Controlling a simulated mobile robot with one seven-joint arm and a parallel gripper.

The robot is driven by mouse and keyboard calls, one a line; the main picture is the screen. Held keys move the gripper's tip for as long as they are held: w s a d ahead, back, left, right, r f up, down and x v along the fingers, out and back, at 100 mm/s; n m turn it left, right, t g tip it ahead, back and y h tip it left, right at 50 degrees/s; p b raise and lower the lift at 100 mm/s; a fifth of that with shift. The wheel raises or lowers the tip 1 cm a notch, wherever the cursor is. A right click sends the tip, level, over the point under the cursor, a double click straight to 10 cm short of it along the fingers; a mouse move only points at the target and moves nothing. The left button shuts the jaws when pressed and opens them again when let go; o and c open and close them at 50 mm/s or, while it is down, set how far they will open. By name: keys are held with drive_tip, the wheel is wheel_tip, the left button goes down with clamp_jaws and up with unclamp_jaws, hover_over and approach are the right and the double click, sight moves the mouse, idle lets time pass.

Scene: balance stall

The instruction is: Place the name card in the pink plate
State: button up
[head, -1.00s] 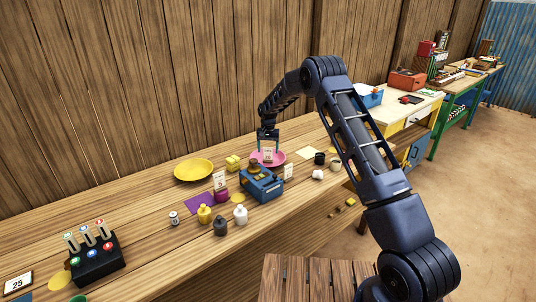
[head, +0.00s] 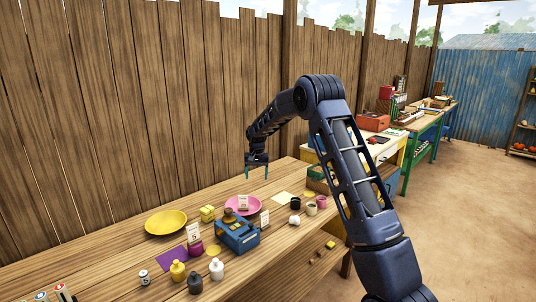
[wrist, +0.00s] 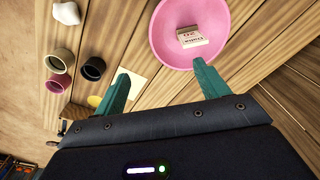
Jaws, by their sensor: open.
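The pink plate (head: 256,206) lies on the wooden table toward the wall. It shows at the top of the wrist view (wrist: 168,50). A white name card with red print (head: 243,202) is in the plate; in the wrist view the card (wrist: 192,37) rests inside the rim. My gripper (head: 257,175) is open and empty, raised above the table behind the plate. In the wrist view its teal fingers (wrist: 161,75) are spread apart, with the plate beyond them.
A blue box-like device (head: 238,236) stands just in front of the plate. Other white cards stand at its left (head: 193,232) and right (head: 265,218). A yellow plate (head: 166,222) is to the left. Cups, including a black one (head: 295,203), stand to the right.

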drive_tip(key=s+d+r+t, duration=0.2)
drive_tip(key=s+d+r, duration=1.8)
drive_tip(key=d+r, duration=0.2)
drive_tip(key=s+d, duration=0.4)
drive_tip(key=s, duration=0.6)
drive_tip(key=s+d+f+t, duration=0.1)
drive_tip(key=s+d, duration=0.3)
drive_tip(key=s, duration=0.6)
drive_tip(key=s+d+f+t, duration=0.1)
drive_tip(key=s+d, duration=0.3)
drive_tip(key=s, duration=0.6)
drive_tip(key=shift+s+d+f, duration=0.15)
drive_tip(key=shift+d, duration=0.15)
